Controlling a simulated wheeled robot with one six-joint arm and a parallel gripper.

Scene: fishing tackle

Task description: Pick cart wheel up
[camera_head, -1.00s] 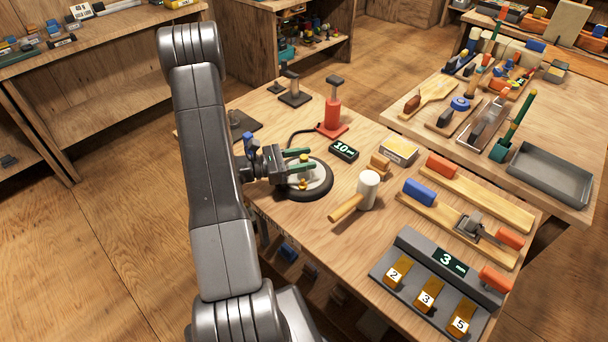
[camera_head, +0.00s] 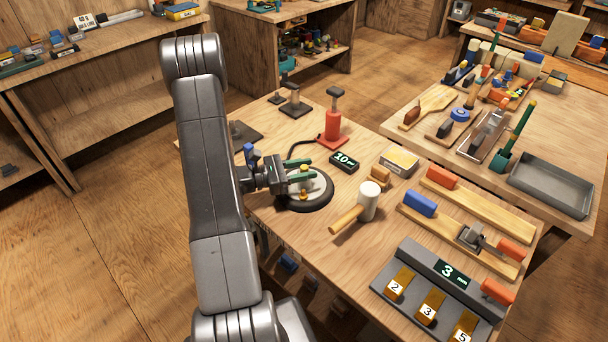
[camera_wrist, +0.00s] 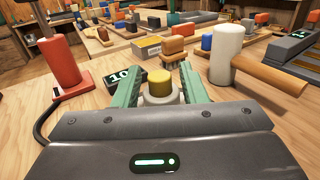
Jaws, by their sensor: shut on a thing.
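The cart wheel (camera_head: 318,200) has a black tyre and a pale disc. It lies flat on the wooden workbench, at the left part of the top. Its brass-coloured hub (camera_head: 304,176) stands up from the middle. My gripper (camera_head: 300,170) is at the wheel, with its green fingers closed on either side of the hub. In the wrist view the yellow hub top (camera_wrist: 160,80) sits between the two green fingers. The tyre is hidden there by my gripper's body. I cannot see any gap between wheel and bench.
A red pump (camera_head: 334,120) with a hose and a gauge reading 10 (camera_head: 344,162) stand behind the wheel. A yellow box (camera_head: 399,161) and a brush (camera_head: 379,176) are farther right.

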